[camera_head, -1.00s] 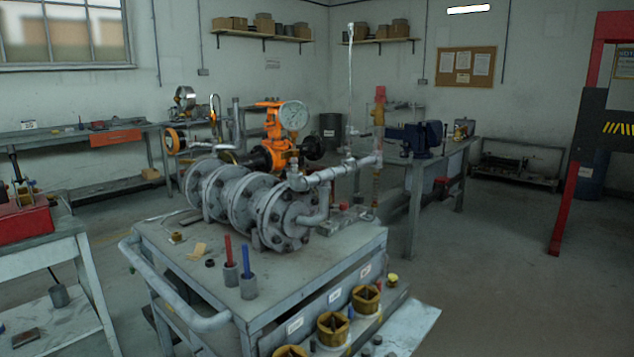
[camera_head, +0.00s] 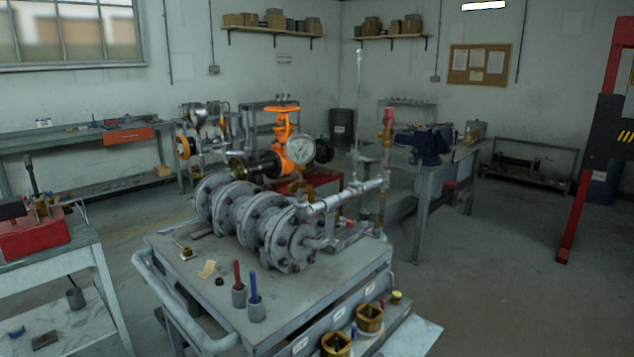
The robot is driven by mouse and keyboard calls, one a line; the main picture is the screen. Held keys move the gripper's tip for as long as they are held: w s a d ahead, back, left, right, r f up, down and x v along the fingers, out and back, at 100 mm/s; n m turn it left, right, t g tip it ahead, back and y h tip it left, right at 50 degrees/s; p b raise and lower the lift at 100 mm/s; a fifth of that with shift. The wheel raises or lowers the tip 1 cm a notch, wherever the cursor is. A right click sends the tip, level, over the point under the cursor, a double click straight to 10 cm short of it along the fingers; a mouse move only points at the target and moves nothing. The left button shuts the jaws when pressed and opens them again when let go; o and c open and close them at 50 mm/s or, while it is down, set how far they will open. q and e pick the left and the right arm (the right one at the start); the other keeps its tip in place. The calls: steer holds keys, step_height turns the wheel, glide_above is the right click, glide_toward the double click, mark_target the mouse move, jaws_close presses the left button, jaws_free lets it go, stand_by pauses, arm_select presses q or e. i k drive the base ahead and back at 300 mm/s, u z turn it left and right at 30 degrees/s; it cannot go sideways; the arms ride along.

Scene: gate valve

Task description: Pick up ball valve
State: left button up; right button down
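I cannot tell for certain which item is the ball valve. A grey flanged pipe assembly (camera_head: 262,224) lies on the grey cart (camera_head: 190,272). Behind it stands an orange valve (camera_head: 283,125) with a handwheel, next to a round white gauge (camera_head: 300,149). A brass-coloured fitting with a reddish top (camera_head: 387,122) sits on an upright pipe at the assembly's right. Brass-coloured pieces, one at the right (camera_head: 370,317) and one cut by the bottom edge (camera_head: 336,344), stand at the cart's front. Neither of my grippers is in view.
Marker-like red and blue sticks stand in small grey cups (camera_head: 247,302) on the cart. A red toolbox (camera_head: 33,235) is on the left bench. A blue vise (camera_head: 428,145) is on the right bench. A red post (camera_head: 572,200) stands far right. The floor at right (camera_head: 500,260) is clear.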

mark_target(309, 193)
steer(key=z, duration=1.35)
steer(key=i, duration=5.05)
steer(key=z, duration=3.2)
steer(key=k, duration=2.25)
steer(key=z, duration=0.35)
